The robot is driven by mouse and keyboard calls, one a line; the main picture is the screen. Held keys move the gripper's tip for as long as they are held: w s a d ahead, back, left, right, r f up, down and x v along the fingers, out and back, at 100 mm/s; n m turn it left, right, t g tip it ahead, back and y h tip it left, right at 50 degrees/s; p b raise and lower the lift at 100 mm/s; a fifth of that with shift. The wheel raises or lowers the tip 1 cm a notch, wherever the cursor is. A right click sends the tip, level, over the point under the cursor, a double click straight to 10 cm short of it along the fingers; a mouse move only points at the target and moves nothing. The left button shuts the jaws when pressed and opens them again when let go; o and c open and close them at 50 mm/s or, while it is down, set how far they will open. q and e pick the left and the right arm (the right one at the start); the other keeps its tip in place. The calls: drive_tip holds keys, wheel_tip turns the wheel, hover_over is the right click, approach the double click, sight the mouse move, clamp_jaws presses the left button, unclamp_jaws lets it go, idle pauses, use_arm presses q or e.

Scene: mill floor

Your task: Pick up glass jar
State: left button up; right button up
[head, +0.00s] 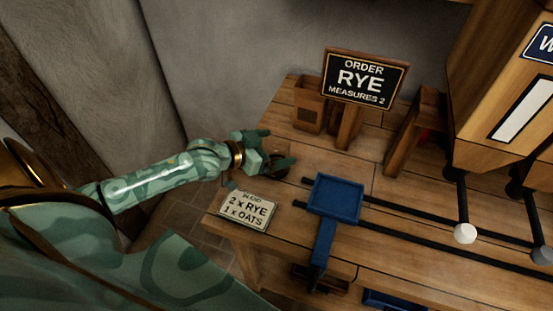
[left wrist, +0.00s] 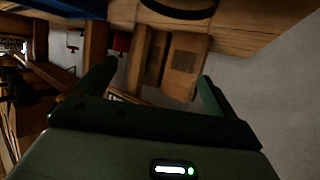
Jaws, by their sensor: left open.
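I cannot make out a glass jar for certain in either view. My left gripper (head: 274,150) is open over the left end of the wooden bench (head: 330,245) in the head view. A small dark brown thing (head: 279,172) shows just below its fingers, partly hidden by them, and I cannot tell what it is. In the left wrist view the two fingers of my left gripper (left wrist: 153,82) stand wide apart with nothing seen held between them. A dark curved rim (left wrist: 185,10) shows at the top edge there, cut off by the frame. My right gripper is not in view.
A wooden box (head: 308,107) and an order sign (head: 364,79) reading RYE stand behind the gripper. A cream card (head: 247,211) lies at the front edge. A blue tray (head: 336,195) and dark rails (head: 400,208) lie to the right, below a wooden hopper (head: 500,80).

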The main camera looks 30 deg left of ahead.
use_arm(q)
drive_tip(key=shift+w+d+f, duration=0.15)
drive_tip(key=shift+w+f, duration=0.05)
drive_tip(key=shift+w, duration=0.2)
drive_tip(key=shift+s, duration=0.1)
drive_tip(key=shift+c, duration=0.9)
drive_tip(key=c, duration=1)
drive_tip(key=shift+r, duration=0.1)
drive_tip(key=shift+c, duration=0.2)
